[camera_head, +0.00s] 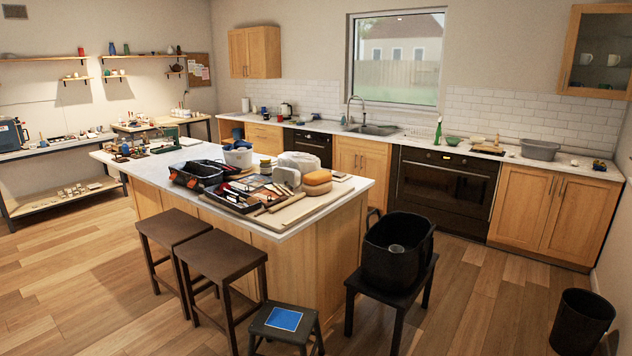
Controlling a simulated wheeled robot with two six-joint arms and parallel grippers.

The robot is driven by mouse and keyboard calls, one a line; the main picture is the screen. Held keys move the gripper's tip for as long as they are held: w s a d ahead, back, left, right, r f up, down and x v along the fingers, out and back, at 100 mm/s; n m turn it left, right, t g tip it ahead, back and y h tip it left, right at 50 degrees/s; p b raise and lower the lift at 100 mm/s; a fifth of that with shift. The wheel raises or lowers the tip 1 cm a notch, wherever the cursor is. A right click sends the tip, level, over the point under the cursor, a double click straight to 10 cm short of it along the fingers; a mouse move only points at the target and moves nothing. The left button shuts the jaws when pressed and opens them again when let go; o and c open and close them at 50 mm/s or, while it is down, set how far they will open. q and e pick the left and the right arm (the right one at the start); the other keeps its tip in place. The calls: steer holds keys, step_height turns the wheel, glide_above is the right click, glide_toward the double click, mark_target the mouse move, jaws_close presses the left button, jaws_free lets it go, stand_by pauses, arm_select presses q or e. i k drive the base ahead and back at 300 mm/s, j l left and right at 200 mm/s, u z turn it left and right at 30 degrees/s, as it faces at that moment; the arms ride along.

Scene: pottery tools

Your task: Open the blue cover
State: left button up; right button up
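A flat blue square (284,319) lies on top of a low dark stool (262,326) at the bottom centre of the head view. It has a pale edge, and I cannot tell whether it is a cover. A blue box-like item (10,135) stands on the workbench at the far left; its front is dark and too small to read. I cannot tell which of these is the blue cover. Neither of my grippers is in view.
An island counter (135,168) crowded with pottery tools fills the middle. Two brown stools (222,254) stand before it, and a black stool (392,283) carries a black bag (398,265) to its right. A black bin (581,322) stands far right. Wood floor is free at the left.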

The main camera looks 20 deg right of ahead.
mark_target(250, 183)
steer(key=z, duration=0.45)
steer(key=i+j+z, duration=0.3)
steer(key=i+j, duration=0.4)
steer(key=i, duration=0.25)
steer(key=i+j+z, duration=0.3)
steer(key=i+j, duration=0.55)
steer(key=j, duration=0.1)
